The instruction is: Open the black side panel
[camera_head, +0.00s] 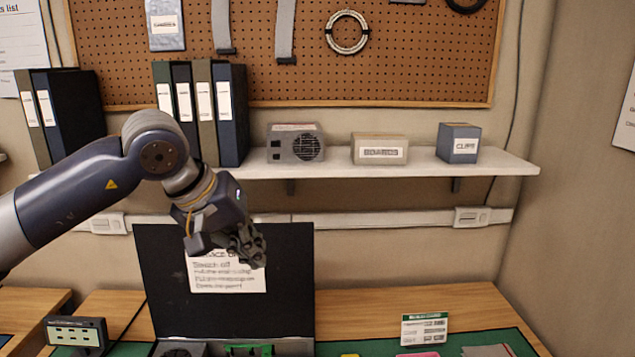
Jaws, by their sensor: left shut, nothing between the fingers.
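The black side panel (165,290) stands upright at the back of the bench, bottom centre-left of the head view. A white paper with handwritten lines (228,275) is on its face. At its foot, at the picture's bottom edge, the case interior shows a grey fan part (180,350) and a green part (248,350); the rest of the case is cut off. My left gripper (252,250) is shut and empty. It is in front of the panel's upper middle and hides part of the panel and paper. I cannot tell whether it touches them. My right gripper is out of view.
A shelf (500,163) above the bench holds binders (230,110), a grey fan unit (296,143) and small boxes (380,148). A small display (75,332) stands left of the panel. A label card (424,328) stands right. Bare wood (365,318) lies right of the panel.

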